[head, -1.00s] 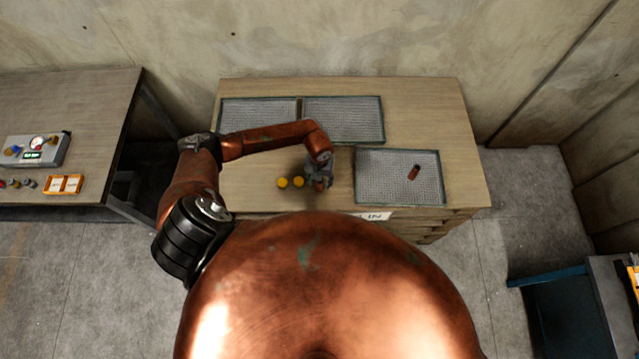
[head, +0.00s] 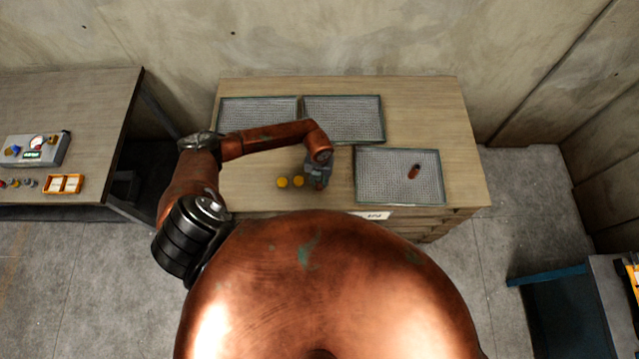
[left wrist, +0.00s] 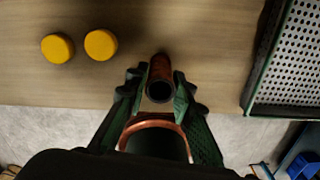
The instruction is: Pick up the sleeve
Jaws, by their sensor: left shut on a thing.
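The sleeve (left wrist: 160,78) is a short reddish-brown hollow tube with a dark opening. In the left wrist view it sits between the two fingers of my left gripper (left wrist: 158,92), which is shut on it. In the head view my left gripper (head: 318,184) is over the front part of the wooden table, just right of two yellow caps, and mostly hides the sleeve. Whether the sleeve touches the table cannot be told. My right gripper is not in view.
Two yellow round caps (head: 290,182) stand left of the gripper. A perforated tray (head: 385,190) to the right holds a similar reddish-brown tube (head: 413,171). Two more trays (head: 343,120) lie at the back. A side table (head: 100,100) with a device stands at left.

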